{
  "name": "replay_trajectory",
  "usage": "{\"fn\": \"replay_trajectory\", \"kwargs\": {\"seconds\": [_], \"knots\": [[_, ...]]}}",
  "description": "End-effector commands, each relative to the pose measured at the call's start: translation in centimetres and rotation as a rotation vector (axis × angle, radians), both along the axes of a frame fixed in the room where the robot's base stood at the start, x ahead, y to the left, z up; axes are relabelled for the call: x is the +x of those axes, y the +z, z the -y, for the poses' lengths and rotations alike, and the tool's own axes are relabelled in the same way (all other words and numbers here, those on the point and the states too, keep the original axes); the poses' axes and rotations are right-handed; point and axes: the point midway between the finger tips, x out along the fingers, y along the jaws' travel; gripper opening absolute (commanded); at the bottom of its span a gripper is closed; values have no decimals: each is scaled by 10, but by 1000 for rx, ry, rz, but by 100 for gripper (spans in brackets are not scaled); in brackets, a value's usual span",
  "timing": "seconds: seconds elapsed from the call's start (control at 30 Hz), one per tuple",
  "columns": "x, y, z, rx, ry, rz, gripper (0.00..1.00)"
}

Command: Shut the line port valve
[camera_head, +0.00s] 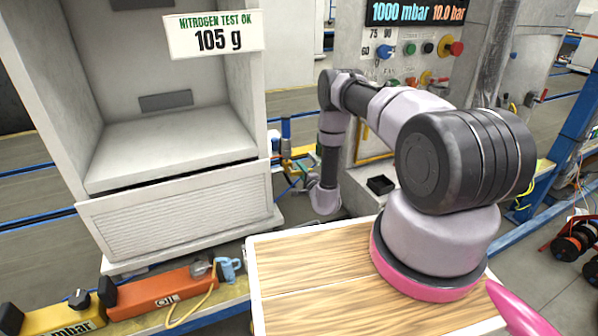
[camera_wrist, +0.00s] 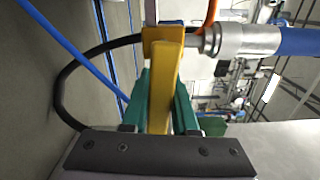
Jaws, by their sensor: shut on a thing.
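The line port valve shows in the wrist view as a yellow lever (camera_wrist: 164,85) running up to a silver metal fitting (camera_wrist: 240,40). My gripper (camera_wrist: 162,98) has its green fingers on both sides of the lever, shut on it. The lever's lower end is hidden by the dark gripper body. In the head view, my arm reaches down beside the white cabinet, and the gripper and valve there are too small and partly hidden to make out.
A white cabinet (camera_head: 172,145) stands left of my arm. A control panel (camera_head: 412,45) with coloured knobs is behind it. An orange device (camera_head: 165,292) lies on the front bench. A blue hose (camera_wrist: 300,42) leaves the fitting, and a black hose (camera_wrist: 65,85) curves nearby.

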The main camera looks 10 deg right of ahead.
Motion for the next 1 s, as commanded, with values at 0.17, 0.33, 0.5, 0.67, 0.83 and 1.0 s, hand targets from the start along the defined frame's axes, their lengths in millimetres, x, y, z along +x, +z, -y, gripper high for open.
{"fn": "replay_trajectory", "kwargs": {"seconds": [0.17,0.33,0.5,0.67,0.83,1.0], "knots": [[-1,3,1,-76,0,14,0],[-1,4,1,-115,-1,21,0],[-1,4,1,-130,-2,24,0],[-1,5,2,-131,-2,24,0],[0,5,1,-130,-2,25,0],[0,5,1,-129,-1,24,57]]}}
